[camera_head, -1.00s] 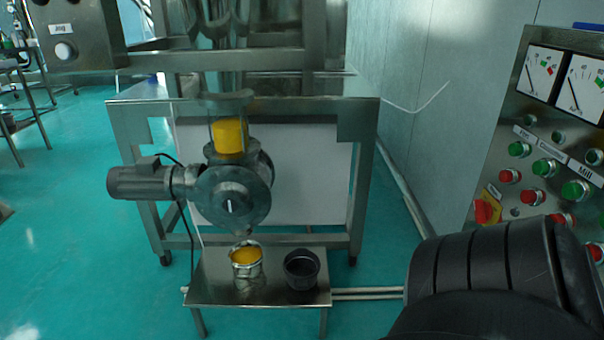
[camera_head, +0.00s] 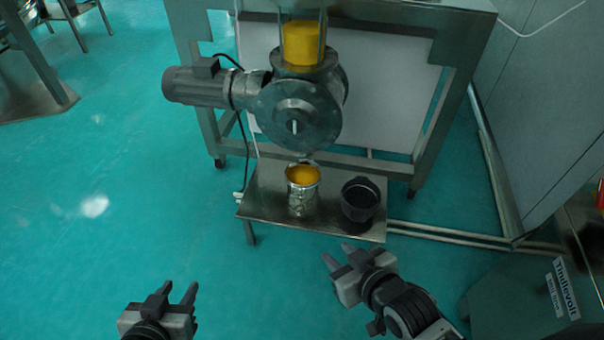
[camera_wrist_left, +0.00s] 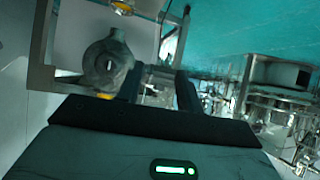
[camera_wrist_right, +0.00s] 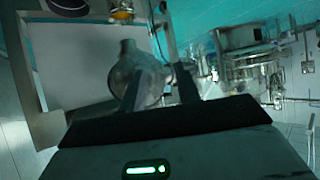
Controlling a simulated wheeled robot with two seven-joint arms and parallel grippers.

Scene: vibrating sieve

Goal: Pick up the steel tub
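The steel tub (camera_head: 302,190) is a shiny round can with yellow material inside. It stands upright on a small low steel table (camera_head: 265,205), under the outlet of the grey round valve. A black tub (camera_head: 361,200) stands to its right on the same table, apart from it. My left gripper (camera_head: 178,289) is open and empty, low and to the left, in front of the table. My right gripper (camera_head: 337,254) is open and empty, nearer the table's front edge. Neither touches a tub.
The grey valve (camera_head: 295,115) with its motor (camera_head: 205,88) hangs just above the tub. A steel frame (camera_head: 435,100) stands behind. Pipes (camera_head: 450,238) run right from the table at floor level. The floor left and in front of the table is clear.

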